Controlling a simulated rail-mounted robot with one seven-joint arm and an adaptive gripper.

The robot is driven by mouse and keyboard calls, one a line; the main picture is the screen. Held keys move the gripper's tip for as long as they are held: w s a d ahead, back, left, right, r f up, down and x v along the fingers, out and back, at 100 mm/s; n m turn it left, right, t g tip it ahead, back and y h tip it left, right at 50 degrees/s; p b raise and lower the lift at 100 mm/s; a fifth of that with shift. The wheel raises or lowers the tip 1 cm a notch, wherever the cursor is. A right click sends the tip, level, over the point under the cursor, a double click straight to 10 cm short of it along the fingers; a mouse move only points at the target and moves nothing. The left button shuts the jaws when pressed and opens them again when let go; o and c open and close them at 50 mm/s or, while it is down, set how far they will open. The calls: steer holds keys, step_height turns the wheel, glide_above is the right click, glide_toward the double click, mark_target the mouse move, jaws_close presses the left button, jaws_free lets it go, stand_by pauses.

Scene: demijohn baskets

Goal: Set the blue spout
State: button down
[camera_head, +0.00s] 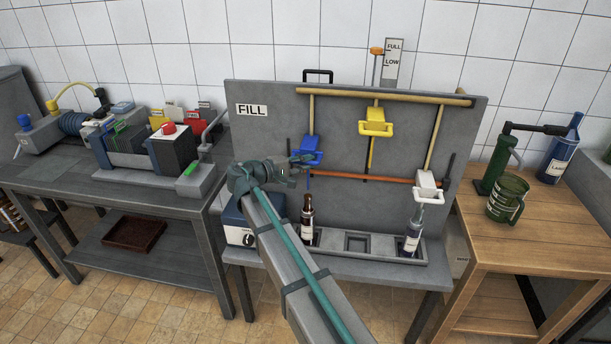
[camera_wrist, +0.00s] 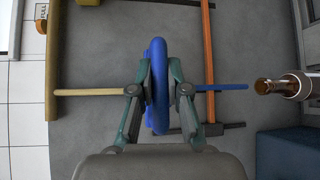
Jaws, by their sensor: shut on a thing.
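The blue spout (camera_head: 309,153) is on the left of the grey filling panel (camera_head: 260,140), on a thin wooden tube that comes down from the top pipe. A thin blue nozzle below it points down toward a brown bottle (camera_head: 308,215). My gripper (camera_head: 296,164) reaches the spout from the front. In the wrist view, my gripper (camera_wrist: 160,92) has one finger on each side of the blue spout (camera_wrist: 158,70) and is shut on it. The fingers hide part of the spout's body.
A yellow spout (camera_head: 376,122) and a white spout (camera_head: 425,181) are on the same panel. A dark bottle (camera_head: 413,232) stands under the white one. An orange-brown bar (camera_head: 370,178) crosses the panel. A wooden table (camera_head: 545,225) stands at right.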

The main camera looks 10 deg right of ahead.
step_height(320, 180, up, 12)
steer(key=p, duration=0.3)
steer(key=shift+w+r, duration=0.15)
steer(key=shift+r, duration=0.05)
steer(key=c, duration=1.1)
jaws_free()
steer(key=shift+c, duration=0.2)
steer(key=shift+f, duration=0.1)
steer(key=shift+a, duration=0.1)
steer(key=v, duration=1.2)
